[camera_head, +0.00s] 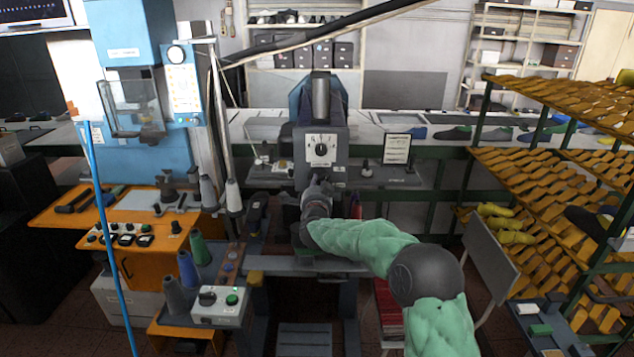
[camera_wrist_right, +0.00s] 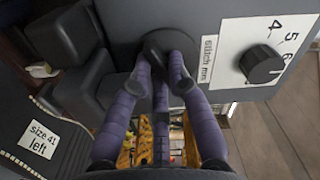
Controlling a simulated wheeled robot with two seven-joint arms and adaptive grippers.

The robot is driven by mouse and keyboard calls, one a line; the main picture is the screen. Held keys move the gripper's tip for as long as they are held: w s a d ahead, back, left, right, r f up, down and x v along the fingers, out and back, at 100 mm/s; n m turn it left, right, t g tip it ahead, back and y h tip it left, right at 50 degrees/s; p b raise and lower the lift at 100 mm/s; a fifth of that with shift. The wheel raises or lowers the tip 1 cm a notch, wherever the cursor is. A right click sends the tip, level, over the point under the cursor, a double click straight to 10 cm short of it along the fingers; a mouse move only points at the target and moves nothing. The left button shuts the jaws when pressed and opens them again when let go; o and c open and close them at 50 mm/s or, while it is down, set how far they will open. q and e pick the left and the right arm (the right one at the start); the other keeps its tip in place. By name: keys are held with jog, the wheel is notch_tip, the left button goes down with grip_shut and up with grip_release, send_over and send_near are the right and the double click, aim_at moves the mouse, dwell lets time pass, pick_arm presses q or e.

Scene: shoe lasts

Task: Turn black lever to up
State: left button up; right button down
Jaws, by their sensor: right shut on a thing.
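A black lever (camera_wrist_right: 157,44) on a round hub sits on the dark grey machine panel, beside a "stitch mm" label. My right gripper (camera_wrist_right: 160,76) has its purple fingers closed around the lever in the right wrist view. The fingers hide part of the lever, and I cannot tell its exact angle. In the head view my right gripper (camera_head: 318,192) reaches the front of the grey machine (camera_head: 321,128), just below its white dial plate, and covers the lever. My left gripper is not in view.
A black dial knob (camera_wrist_right: 262,64) is close to the lever. An orange bench (camera_head: 120,215) with thread cones stands left of the machine. Racks of yellow shoe lasts (camera_head: 560,165) stand at the right.

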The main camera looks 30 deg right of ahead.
jog(key=shift+f+n+p, duration=0.1)
jog(key=shift+n+p, duration=0.2)
jog(key=shift+n, duration=0.6)
jog(key=c, duration=1.2)
grip_release()
jog(key=shift+d, duration=0.1)
jog(key=shift+s, duration=0.1)
jog(key=v, duration=1.2)
